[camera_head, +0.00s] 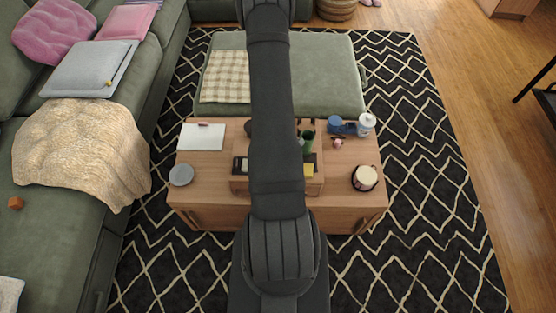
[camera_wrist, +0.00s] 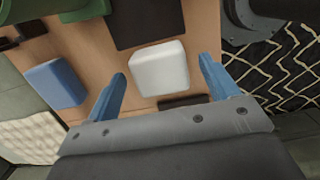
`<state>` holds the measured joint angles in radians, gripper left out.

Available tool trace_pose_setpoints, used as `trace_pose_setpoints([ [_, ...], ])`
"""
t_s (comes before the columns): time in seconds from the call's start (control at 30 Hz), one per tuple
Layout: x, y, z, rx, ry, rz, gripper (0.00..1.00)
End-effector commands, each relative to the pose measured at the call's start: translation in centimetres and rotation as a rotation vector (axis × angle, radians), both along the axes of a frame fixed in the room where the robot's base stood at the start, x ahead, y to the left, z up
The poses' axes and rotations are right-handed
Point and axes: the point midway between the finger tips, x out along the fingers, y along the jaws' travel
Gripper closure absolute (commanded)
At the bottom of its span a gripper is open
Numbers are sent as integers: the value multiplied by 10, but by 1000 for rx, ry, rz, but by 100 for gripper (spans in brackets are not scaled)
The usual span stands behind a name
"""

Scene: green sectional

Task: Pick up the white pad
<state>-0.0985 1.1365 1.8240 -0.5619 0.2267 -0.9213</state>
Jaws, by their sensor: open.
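In the wrist view the white pad (camera_wrist: 160,70), a small block with rounded edges, lies on a wooden surface. My gripper (camera_wrist: 163,68) is open, with one blue finger on each side of the pad in the picture. The fingers look apart from it, and nothing is held. I cannot tell how far the fingertips are above the surface. In the head view my arm covers the middle of the coffee table (camera_head: 213,184), and I cannot make out my gripper or this pad there.
In the wrist view a blue block (camera_wrist: 56,84) lies left of the pad, and a dark flat piece (camera_wrist: 145,20) lies beyond it. In the head view a white notebook (camera_head: 201,137), grey disc (camera_head: 181,175), white jar (camera_head: 366,123) and round candle-like item (camera_head: 365,178) stand on the table.

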Motion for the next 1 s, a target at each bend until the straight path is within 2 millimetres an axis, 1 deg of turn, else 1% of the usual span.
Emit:
trace_pose_setpoints([
  [0.03,0,-1,-5,0,1,0,20],
  [0.13,0,-1,-10,1,0,0,20],
  [0.37,0,-1,-11,1,-1,0,20],
  [0.4,0,-1,-11,1,-1,0,22],
  [0.47,0,-1,-11,1,-1,0,34],
  [0.5,0,-1,-11,1,-1,0,42],
  [0.63,0,-1,-11,1,0,0,67],
  [0.67,0,-1,-11,1,-1,0,68],
  [0.7,0,-1,-11,1,-1,0,71],
  [1.0,0,-1,-9,1,-1,0,71],
])
